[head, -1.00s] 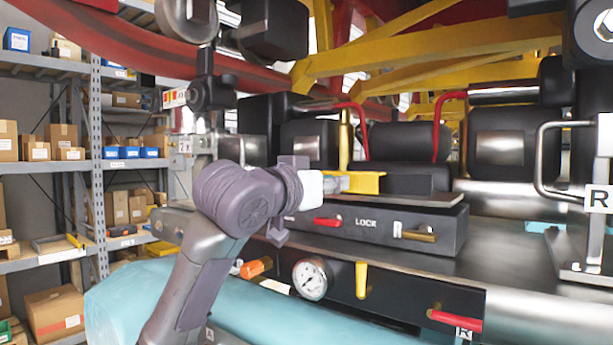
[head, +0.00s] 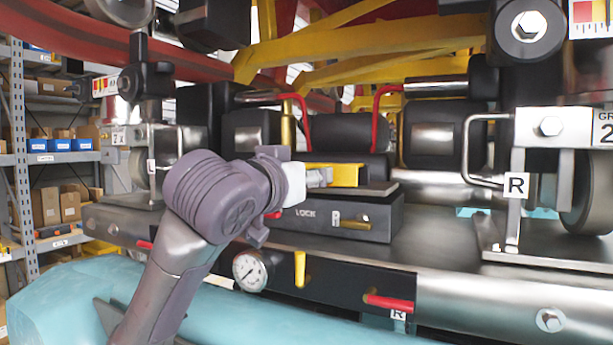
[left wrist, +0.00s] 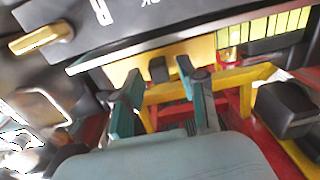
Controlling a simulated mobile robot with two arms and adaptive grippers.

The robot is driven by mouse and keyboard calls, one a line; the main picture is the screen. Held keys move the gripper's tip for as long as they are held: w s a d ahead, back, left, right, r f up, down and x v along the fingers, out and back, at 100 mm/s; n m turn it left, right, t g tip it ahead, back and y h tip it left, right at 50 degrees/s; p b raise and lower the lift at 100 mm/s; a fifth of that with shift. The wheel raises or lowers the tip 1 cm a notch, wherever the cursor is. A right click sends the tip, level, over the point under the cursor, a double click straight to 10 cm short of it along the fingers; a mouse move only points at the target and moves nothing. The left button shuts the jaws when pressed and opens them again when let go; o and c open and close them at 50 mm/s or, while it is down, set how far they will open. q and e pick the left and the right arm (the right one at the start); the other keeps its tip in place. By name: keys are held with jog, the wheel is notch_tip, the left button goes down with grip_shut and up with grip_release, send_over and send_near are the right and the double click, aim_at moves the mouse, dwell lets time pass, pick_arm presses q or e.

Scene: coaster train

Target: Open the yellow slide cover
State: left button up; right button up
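The yellow slide cover (head: 348,173) lies on top of the black box marked LOCK (head: 345,218); my gripper hides its left end. In the left wrist view it is a yellow strip (left wrist: 205,48) along the box edge. My left gripper (head: 318,177) is at the cover's left end in the head view. In the left wrist view its fingers (left wrist: 160,80) stand apart with a gap between them, close to the yellow strip. A small dark tab (left wrist: 158,68) shows near the gap. Whether a finger touches the cover is unclear. My right gripper is not in view.
Red curved bars (head: 378,102) and a gold post (head: 288,125) stand behind the box. A gauge (head: 250,271), a yellow handle (head: 299,269) and a red handle (head: 390,302) are on the lower panel. A metal R handle (head: 474,150) is at right.

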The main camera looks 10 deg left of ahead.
pick_arm(q)
jog(key=v, duration=1.2)
jog(key=shift+r, duration=0.1)
